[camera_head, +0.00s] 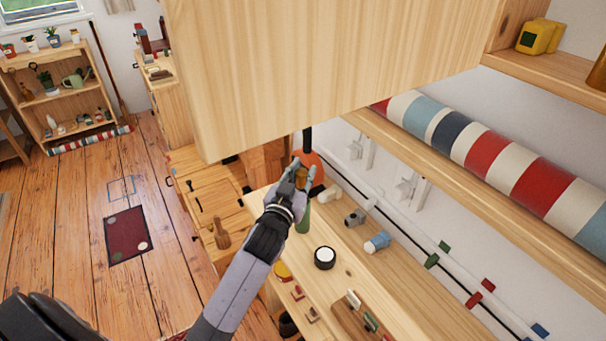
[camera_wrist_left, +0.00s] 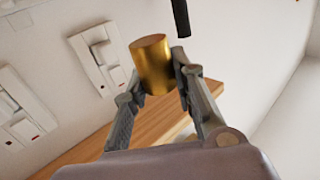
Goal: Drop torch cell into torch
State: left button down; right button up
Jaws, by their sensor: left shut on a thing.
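My left gripper (camera_head: 297,180) is shut on the torch cell (camera_head: 302,178), a gold-brown cylinder. In the left wrist view the cell (camera_wrist_left: 152,64) sits between the two fingers (camera_wrist_left: 160,88), a little tilted in the picture, with open space around it. A green cylinder (camera_head: 303,219), which looks like the torch, stands on the wooden worktop (camera_head: 345,262) just below the gripper. The gripper partly hides it, and I cannot see its opening. The cell appears above it and apart from it. My right gripper is not in view.
A large wooden cabinet (camera_head: 320,70) overhangs the worktop. A black-and-white round item (camera_head: 325,258), a blue-and-white item (camera_head: 377,243) and a grey item (camera_head: 354,218) stand nearby. An orange rounded object (camera_head: 308,160) is behind the gripper. Wall sockets (camera_head: 410,190) line the back.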

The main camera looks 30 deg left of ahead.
aim_at(302, 184)
pick_arm(q)
jog(key=shift+f, duration=0.25)
jog(key=shift+f+b, duration=0.25)
jog(key=shift+b, duration=0.15)
jog(key=shift+f+b, duration=0.5)
jog(key=shift+f, duration=0.1)
jog(key=shift+f+b, duration=1.9)
jog(key=shift+f, duration=0.25)
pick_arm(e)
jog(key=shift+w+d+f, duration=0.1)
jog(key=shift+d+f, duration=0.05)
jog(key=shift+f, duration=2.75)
pick_arm(q)
jog(key=c, duration=1.2)
grip_release()
jog(key=shift+c, duration=0.2)
